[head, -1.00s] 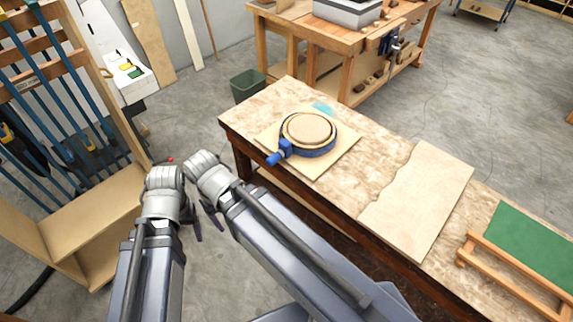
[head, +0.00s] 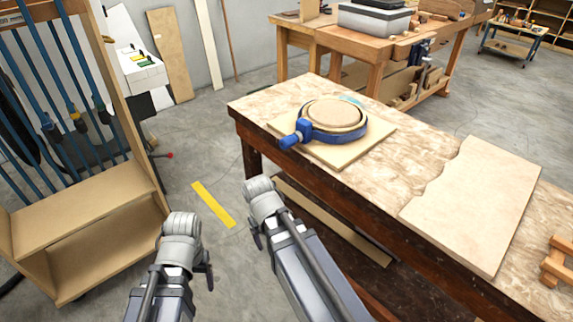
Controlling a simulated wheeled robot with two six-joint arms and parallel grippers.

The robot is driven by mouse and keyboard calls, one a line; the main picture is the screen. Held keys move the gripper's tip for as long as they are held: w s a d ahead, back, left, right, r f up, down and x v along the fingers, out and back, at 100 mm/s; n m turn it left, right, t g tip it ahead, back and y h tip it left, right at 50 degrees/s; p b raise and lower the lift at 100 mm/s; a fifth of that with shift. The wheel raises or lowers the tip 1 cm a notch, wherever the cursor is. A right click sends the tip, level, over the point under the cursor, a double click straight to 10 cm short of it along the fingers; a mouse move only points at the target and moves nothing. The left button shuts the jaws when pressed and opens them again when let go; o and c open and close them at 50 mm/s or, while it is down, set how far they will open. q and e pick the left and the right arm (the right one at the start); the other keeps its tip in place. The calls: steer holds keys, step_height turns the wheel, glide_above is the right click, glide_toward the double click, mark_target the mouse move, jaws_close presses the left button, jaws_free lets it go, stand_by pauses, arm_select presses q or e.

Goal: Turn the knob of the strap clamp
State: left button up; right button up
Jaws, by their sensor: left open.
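The blue strap clamp (head: 338,137) is wrapped around a round wooden form (head: 335,112) on a square board near the left end of the workbench. Its blue knob (head: 288,141) sticks out to the front left, over the board's edge. My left gripper (head: 208,272) is open and empty, low at the front left, well apart from the clamp. My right gripper (head: 254,228) hangs beside the bench's left end, below and left of the knob, touching nothing. Its fingers are mostly hidden, so its opening cannot be told.
The workbench (head: 395,190) carries a thin wooden sheet (head: 475,205) and a wooden frame piece (head: 557,262) on the right. A wooden rack (head: 90,215) with blue clamps stands at left. The floor between has a yellow stripe (head: 213,204). Another bench (head: 345,40) stands behind.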

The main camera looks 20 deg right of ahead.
mark_target(281, 145)
steer(key=w+d+f+n+h+b, duration=0.2)
steer(key=w+d+f+b, duration=0.1)
steer(key=d+f+b, duration=0.15)
steer(key=w+d+r+n+t+h, duration=0.1)
steer(key=w+d+r+n+h, duration=0.3)
steer(key=n, duration=0.3)
steer(key=w+r+n+t+h, duration=0.1)
steer(key=w+r+n+h, duration=0.2)
steer(key=r+n, duration=0.1)
steer(key=w+a+r+n+t+h, duration=0.1)
steer(key=w+r+n+t+h, duration=0.1)
steer(key=w+r+n+h, duration=0.1)
steer(key=w+a+r+n+t+h, duration=0.1)
steer(key=w+r+n+h, duration=0.2)
steer(key=r, duration=0.6)
steer(key=shift+w+a+r+n+t+h, duration=0.1)
steer(key=shift+w+n+t+h, duration=0.1)
steer(key=shift+w+n, duration=0.6)
steer(key=shift+w+a+n+t+h, duration=0.15)
steer(key=shift+w+n, duration=0.25)
steer(key=shift+n, duration=0.7)
arm_select(q)
step_height(281, 145, down, 6)
arm_select(e)
steer(key=shift+d, duration=0.1)
arm_select(q)
steer(key=shift+d+f, duration=0.1)
